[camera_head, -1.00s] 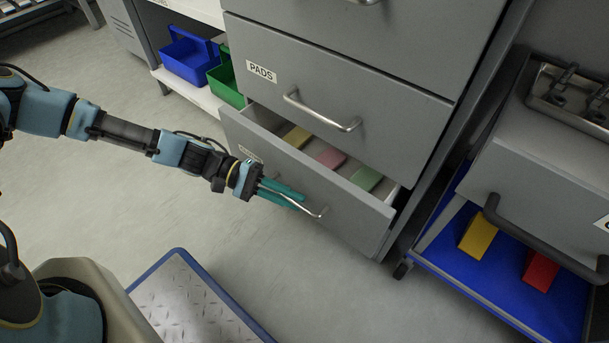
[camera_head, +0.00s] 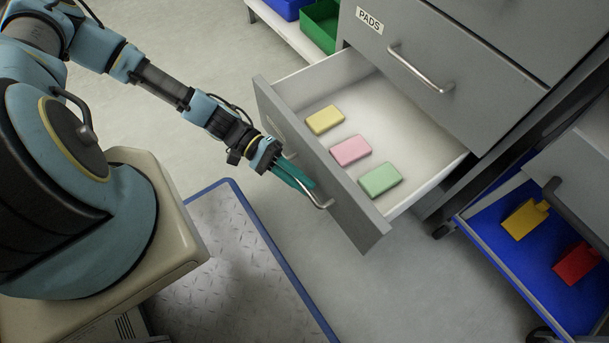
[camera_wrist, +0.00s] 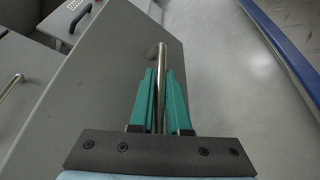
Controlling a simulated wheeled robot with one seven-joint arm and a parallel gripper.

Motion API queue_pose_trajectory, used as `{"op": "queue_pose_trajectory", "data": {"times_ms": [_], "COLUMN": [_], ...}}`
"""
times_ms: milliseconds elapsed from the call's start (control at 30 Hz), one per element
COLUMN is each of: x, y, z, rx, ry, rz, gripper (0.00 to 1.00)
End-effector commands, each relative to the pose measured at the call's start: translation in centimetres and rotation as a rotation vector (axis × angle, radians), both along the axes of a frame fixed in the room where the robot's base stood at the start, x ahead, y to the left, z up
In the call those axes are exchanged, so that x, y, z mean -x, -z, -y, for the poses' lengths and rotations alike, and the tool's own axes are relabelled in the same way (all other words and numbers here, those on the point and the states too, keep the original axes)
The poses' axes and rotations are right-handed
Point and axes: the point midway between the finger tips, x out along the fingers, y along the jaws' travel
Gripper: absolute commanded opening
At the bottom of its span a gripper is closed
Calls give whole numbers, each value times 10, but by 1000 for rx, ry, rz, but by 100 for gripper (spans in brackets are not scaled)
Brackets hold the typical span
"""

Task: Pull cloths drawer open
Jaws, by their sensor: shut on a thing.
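The cloths drawer (camera_head: 352,208) is the lowest one seen in the grey cabinet and stands well out, its white inside showing. A yellow cloth (camera_head: 325,120), a pink cloth (camera_head: 351,150) and a green cloth (camera_head: 380,180) lie in a row in it. My gripper (camera_head: 308,190) is at the drawer's front, its teal fingers shut on the bar handle (camera_head: 326,204). In the wrist view the metal handle (camera_wrist: 161,62) runs between the two fingers (camera_wrist: 161,95). The label on the drawer front is too oblique to read.
The closed PADS drawer (camera_head: 440,60) is above. A blue-rimmed metal plate (camera_head: 250,270) lies on the floor near the open drawer. A blue tray (camera_head: 500,215) with yellow and red items stands at the right. A green bin (camera_head: 320,25) is at the back.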

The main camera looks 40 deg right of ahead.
Motion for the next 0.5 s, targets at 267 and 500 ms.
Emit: {"op": "queue_pose_trajectory", "data": {"times_ms": [267, 500], "x": [-3, -3], "y": [1, 1], "z": [0, 0], "rx": [0, 0], "ry": [-5, -5], "rz": [6, 6], "gripper": [0, 27]}}
